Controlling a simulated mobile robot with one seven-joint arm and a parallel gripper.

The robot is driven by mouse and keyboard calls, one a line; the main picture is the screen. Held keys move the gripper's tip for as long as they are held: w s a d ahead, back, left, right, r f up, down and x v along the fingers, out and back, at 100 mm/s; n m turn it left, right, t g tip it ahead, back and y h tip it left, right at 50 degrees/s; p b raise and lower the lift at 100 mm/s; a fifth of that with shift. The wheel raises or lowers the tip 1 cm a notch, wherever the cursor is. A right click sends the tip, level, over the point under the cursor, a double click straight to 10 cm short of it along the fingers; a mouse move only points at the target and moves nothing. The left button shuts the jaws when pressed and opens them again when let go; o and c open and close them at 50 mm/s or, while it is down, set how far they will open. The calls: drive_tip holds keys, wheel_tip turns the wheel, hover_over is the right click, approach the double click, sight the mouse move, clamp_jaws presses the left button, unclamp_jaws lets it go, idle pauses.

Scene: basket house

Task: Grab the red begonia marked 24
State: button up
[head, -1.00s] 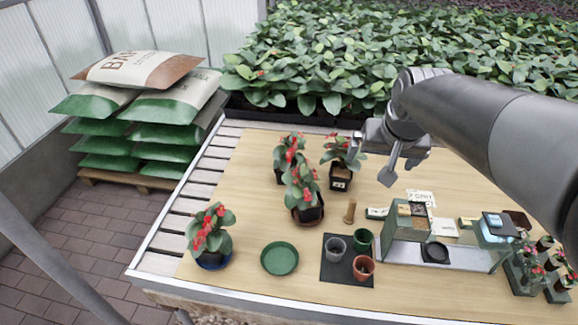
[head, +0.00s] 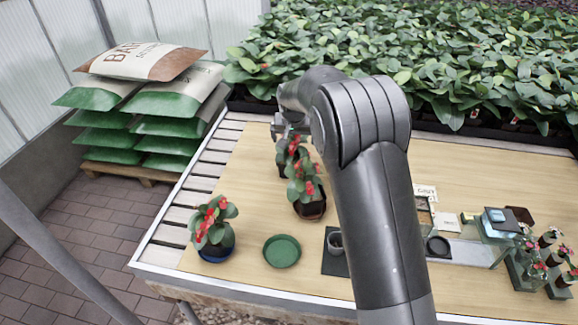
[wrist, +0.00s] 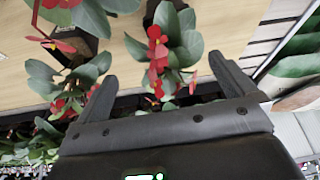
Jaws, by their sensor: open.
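Red-flowered begonias in pots stand on the table. One (head: 285,152) is at the back, partly hidden below my gripper (head: 287,128); another (head: 302,180) in a brown pot stands just in front of it. A third (head: 212,225) in a blue pot is at the front left. No number 24 is readable on any pot. In the wrist view, my gripper (wrist: 163,68) is open, with red flowers and leaves of one begonia (wrist: 178,45) between and beyond its fingers. Another begonia (wrist: 68,85) is beside the left finger. Whether the fingers touch leaves I cannot tell.
My arm covers the table's middle. Small stands with plants (head: 535,262) are at the right. Dense leafy plants (head: 440,60) line the back; stacked bags (head: 150,100) are left.

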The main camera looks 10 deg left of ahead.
drive_tip(key=a+f, duration=0.1)
drive_tip(key=f, duration=0.1)
drive_tip(key=w+a+f, duration=0.1)
drive_tip(key=a, duration=0.1)
drive_tip(key=shift+w+f, duration=0.2)
drive_tip(key=shift+f, duration=0.15)
approach(289, 159)
drive_tip(key=shift+w+a+f, duration=0.15)
drive_tip(key=shift+a+f, duration=0.1)
drive_tip(key=shift+f, duration=0.3)
drive_tip(key=shift+w+a+f, duration=0.1)
drive_tip(key=shift+a+f, duration=0.1)
drive_tip(key=shift+f, duration=0.35)
drive_tip(key=shift+d+x, duration=0.15)
drive_tip(key=shift+x, duration=1.35)
drive_tip(key=shift+d+x, duration=0.2)
drive_tip(key=shift+x, duration=1.3)
drive_tip(key=c, duration=1.2)
